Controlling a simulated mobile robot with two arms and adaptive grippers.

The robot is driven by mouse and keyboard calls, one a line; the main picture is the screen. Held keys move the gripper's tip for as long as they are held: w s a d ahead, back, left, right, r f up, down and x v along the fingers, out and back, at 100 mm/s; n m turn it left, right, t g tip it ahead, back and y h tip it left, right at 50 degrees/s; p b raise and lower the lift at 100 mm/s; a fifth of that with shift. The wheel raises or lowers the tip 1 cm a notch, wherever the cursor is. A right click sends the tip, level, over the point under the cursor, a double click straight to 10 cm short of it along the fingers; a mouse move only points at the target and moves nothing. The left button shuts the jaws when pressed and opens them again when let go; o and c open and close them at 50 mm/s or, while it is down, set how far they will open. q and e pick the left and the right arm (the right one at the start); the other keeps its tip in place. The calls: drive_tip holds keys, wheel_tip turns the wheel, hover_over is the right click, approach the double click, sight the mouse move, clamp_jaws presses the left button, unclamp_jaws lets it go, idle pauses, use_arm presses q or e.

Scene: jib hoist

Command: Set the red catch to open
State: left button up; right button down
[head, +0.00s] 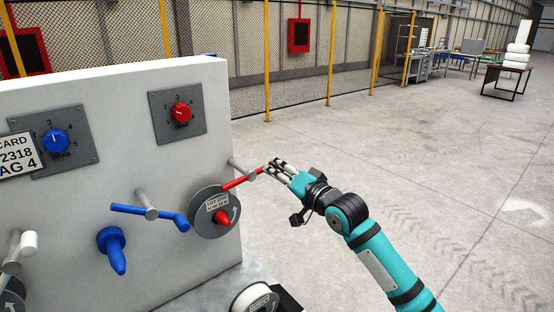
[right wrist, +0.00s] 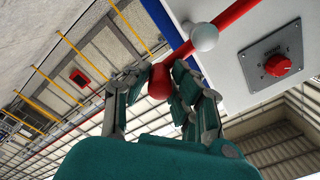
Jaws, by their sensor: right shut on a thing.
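The red catch (head: 234,183) is a red bar on a grey post (head: 241,169) at the right end of the white panel. Its lower end reaches the rim of the grey drum (head: 204,222); whether it touches cannot be told. Its outer end rises to the right, into my right gripper (head: 272,168). In the right wrist view, my right gripper (right wrist: 160,76) is shut on the catch's rounded red end (right wrist: 158,84), and the bar (right wrist: 234,14) runs past the post's pale round tip (right wrist: 204,37). My left gripper is not in view.
A blue catch (head: 128,209) on its own post and a blue handle (head: 115,252) are left of the drum. A red dial (head: 181,113) and a blue dial (head: 56,141) sit above. A white reel (head: 255,300) is below.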

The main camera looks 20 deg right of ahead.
drive_tip(key=f+m+p, duration=0.1)
drive_tip(key=m, duration=0.1)
drive_tip(key=m+p, duration=0.1)
drive_tip(key=shift+a+f+m+p, duration=0.1)
drive_tip(key=shift+f+m+p, duration=0.25)
drive_tip(key=shift+f+m, duration=0.05)
drive_tip(key=shift+s+a+f+m+p, duration=0.15)
drive_tip(key=shift+f+m+p, duration=0.25)
drive_tip(key=shift+m, duration=0.35)
drive_tip(key=shift+a+f+m+p, duration=0.15)
drive_tip(key=shift+f+m+p, duration=0.2)
drive_tip(key=shift+m+p, duration=0.3)
drive_tip(key=shift+s+a+f+m+p, duration=0.15)
drive_tip(key=shift+f+m+p, duration=0.2)
drive_tip(key=shift+m, duration=0.45)
drive_tip(key=shift+w, duration=0.1)
drive_tip(key=c, duration=1.1)
unclamp_jaws()
drive_tip(key=shift+w+a+f, duration=0.1)
drive_tip(key=v, duration=1.2)
